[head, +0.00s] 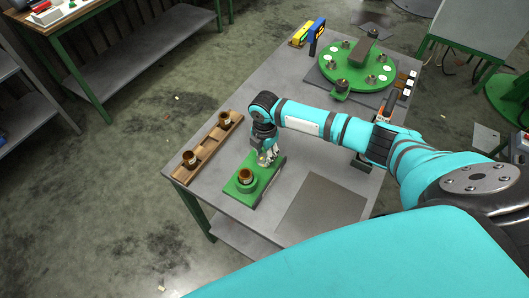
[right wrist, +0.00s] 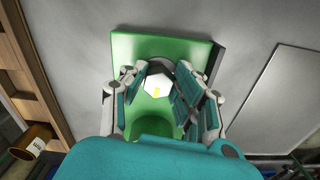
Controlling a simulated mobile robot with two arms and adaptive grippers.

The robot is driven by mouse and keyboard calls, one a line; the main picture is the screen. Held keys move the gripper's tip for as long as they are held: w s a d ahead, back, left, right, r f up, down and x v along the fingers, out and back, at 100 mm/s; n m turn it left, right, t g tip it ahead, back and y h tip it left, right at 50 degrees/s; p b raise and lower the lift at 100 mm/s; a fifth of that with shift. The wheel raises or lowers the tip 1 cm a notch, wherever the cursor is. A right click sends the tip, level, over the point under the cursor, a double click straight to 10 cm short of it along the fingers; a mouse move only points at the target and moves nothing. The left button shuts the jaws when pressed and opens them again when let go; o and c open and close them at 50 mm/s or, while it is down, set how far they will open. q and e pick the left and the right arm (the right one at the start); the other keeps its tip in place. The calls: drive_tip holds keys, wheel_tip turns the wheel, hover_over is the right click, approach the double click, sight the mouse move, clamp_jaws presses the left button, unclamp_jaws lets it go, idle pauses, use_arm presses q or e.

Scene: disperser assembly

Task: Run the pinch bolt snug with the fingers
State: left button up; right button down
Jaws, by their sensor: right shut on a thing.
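The pinch bolt shows in the right wrist view as a white hexagonal head (right wrist: 158,84) with a yellow mark. My right gripper (right wrist: 160,90) is shut on it, one finger on each side. The bolt's shank is hidden. The green fixture (right wrist: 190,47) lies flat below the fingers. In the head view my right gripper (head: 267,158) reaches down over the far end of the green fixture (head: 240,189) and hides the bolt. A copper-brown cup (head: 245,175) stands in the fixture's round holder at the near end. My left gripper is not in view.
A wooden rack (head: 208,150) with two brown cups lies at the table's left edge. A green turntable (head: 357,66) with several fittings stands at the back. A blue tool (head: 317,37) and yellow tool (head: 301,33) lie behind. A flat grey plate (head: 322,209) lies right of the fixture.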

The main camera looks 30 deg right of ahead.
sight(265, 155)
drive_tip(key=c, duration=1)
unclamp_jaws()
drive_tip(key=shift+r, duration=0.15)
wheel_tip(265, 155, up, 12)
drive_tip(key=shift+f, duration=0.2)
